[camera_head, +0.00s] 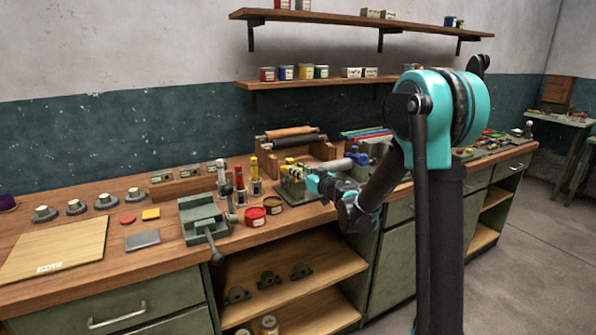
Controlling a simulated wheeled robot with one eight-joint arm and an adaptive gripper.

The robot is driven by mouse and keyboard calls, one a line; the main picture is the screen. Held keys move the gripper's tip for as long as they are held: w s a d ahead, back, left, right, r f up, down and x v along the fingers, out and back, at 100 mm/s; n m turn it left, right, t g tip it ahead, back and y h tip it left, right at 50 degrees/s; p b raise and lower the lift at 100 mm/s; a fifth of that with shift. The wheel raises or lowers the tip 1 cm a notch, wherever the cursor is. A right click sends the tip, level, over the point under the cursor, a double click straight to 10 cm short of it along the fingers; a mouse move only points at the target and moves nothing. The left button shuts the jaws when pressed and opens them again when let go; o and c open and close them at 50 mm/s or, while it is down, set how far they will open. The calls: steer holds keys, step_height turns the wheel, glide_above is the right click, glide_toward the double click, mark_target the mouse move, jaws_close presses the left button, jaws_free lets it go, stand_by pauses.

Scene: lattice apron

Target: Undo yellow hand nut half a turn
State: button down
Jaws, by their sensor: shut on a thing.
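Small yellow parts, the hand nut among them, show on a green fixture (291,190) near the bench's front edge, in the middle of the head view. The yellow hand nut (297,175) is tiny here and partly hidden by my gripper. My gripper (308,181) comes in from the right, low over the fixture, and its fingers are shut at the yellow nut. The fingertips are too small to show their exact hold or the nut's turn. A grey bar with a blue end (357,158) lies just above and right of my gripper.
Shelves hang above, and an open cabinet (290,265) lies below the bench edge.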

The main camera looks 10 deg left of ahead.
steer(key=n+g+y, duration=0.3)
steer(key=g, duration=0.1)
steer(key=shift+w+d+n+y, duration=0.1)
steer(key=shift+n+y, duration=0.2)
steer(key=n+g+y, duration=0.1)
steer(key=n+g, duration=0.1)
steer(key=g, duration=0.1)
steer(key=n+g+y, duration=0.1)
steer(key=g, duration=0.2)
steer(key=shift+n, duration=0.4)
steer(key=n+g, duration=0.3)
steer(key=g, duration=0.2)
steer(key=shift+n+g+h, duration=0.6)
steer(key=shift+n+g, duration=1.5)
steer(key=shift+g, duration=1.2)
steer(key=c, duration=1.2)
jaws_free()
steer(key=shift+o, duration=0.2)
steer(key=shift+r, duration=0.1)
step_height(320, 180, up, 10)
steer(key=shift+f, duration=0.1)
